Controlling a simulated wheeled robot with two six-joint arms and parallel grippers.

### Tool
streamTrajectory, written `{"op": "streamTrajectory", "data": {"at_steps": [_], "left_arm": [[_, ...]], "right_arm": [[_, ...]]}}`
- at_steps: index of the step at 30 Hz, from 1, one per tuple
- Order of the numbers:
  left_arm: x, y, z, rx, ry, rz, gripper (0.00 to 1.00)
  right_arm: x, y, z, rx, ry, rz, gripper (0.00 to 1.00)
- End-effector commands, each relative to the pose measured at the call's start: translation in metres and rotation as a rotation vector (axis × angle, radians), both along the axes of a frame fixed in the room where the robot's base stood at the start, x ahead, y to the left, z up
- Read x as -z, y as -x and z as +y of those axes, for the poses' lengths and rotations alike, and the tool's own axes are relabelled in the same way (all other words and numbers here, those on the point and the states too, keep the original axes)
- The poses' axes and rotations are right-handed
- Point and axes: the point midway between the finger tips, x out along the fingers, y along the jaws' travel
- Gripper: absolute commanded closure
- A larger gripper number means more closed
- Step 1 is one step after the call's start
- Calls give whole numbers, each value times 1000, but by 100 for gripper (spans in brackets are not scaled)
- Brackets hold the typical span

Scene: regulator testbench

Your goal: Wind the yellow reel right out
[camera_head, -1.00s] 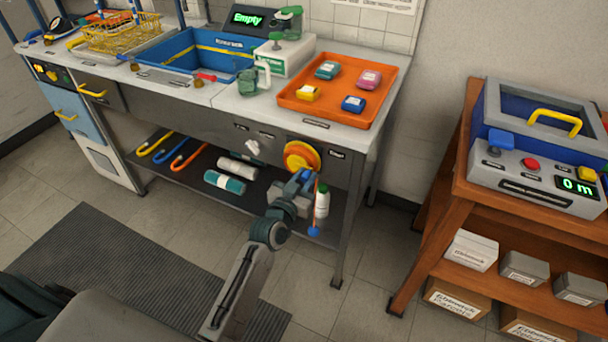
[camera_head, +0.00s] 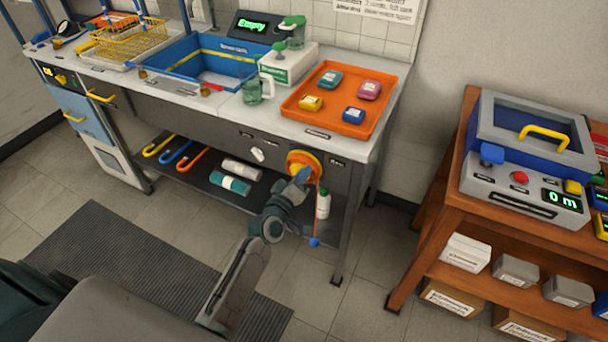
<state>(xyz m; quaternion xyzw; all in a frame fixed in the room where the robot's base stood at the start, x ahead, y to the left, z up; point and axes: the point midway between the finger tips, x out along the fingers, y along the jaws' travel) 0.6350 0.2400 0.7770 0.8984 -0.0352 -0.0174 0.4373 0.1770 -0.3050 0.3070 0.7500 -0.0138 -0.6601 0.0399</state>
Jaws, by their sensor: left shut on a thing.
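The yellow reel (camera_head: 303,160), with an orange rim, is mounted on the front panel of the bench near its right end. A thin orange-red line hangs just right of the reel, with a blue ball (camera_head: 314,242) at its lower end. My left gripper (camera_head: 303,176) is at the lower part of the reel and shut on it. Its fingers and wrist hide the lower part of the reel, so the exact grip point is unclear. My right gripper is not in view.
A white bottle (camera_head: 323,204) stands on the lower shelf, close behind the line. A white knob (camera_head: 258,154) is left of the reel. An orange tray (camera_head: 372,128) is above. The wooden cart (camera_head: 452,200) at right carries a device (camera_head: 530,190) reading "0 m".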

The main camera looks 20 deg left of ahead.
Motion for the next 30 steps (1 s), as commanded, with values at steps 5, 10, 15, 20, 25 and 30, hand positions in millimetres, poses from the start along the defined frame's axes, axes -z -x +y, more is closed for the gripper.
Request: {"op": "streamTrajectory", "data": {"at_steps": [5,10,15,20,25,30], "left_arm": [[-3,0,4,-1,127,12,100],[-4,0,8,-1,217,19,100],[-5,0,10,-1,272,24,100],[-5,0,10,-1,295,25,100],[-5,0,11,-1,301,26,100],[-4,0,11,-1,300,26,100]], "right_arm": [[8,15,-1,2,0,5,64],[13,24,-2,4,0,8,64],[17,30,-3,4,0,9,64],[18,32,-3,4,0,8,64],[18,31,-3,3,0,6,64],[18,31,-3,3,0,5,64]]}}
